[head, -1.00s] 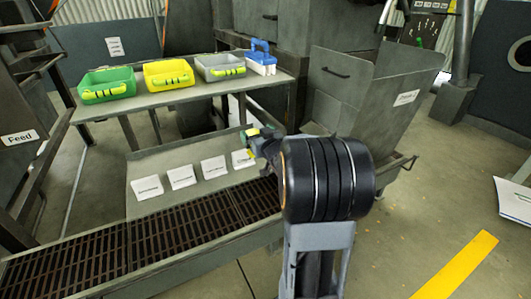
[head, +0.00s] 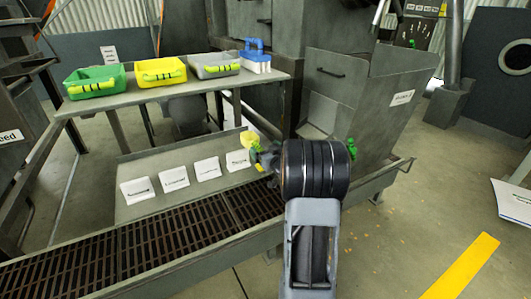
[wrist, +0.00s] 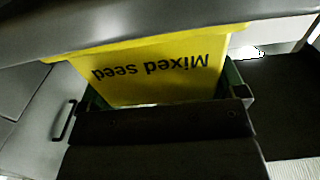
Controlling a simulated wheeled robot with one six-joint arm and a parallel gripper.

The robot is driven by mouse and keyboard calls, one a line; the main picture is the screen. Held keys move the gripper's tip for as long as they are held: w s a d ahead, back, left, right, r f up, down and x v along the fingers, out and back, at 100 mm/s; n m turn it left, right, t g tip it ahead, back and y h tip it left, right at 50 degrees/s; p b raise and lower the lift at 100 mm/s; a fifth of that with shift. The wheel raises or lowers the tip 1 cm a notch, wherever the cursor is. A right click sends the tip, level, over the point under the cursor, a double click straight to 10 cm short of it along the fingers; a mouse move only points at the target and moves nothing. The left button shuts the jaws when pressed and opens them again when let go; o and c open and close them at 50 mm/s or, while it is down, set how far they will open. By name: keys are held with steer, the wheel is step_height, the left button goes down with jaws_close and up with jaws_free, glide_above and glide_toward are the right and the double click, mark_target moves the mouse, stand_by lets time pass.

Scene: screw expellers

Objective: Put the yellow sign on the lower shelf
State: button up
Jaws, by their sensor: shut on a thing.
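The yellow sign (head: 249,140) shows as a small yellow patch at the tip of my gripper (head: 258,157) in the head view. In the wrist view the sign (wrist: 150,72) fills the upper middle, with "Mixed seed" upside down. My gripper is shut on it, and dark gripper parts cover one edge. The lower shelf (head: 160,158) is a grey ledge under the bench. The sign appears by the shelf's right end, near the rightmost white card (head: 238,160). I cannot tell whether it touches the shelf.
Several white cards, including one at the left (head: 137,190), stand along the lower shelf. A grey hopper (head: 365,100) stands at right.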

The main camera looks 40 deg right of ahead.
steer(key=shift+f, duration=0.15)
steer(key=o, duration=0.6)
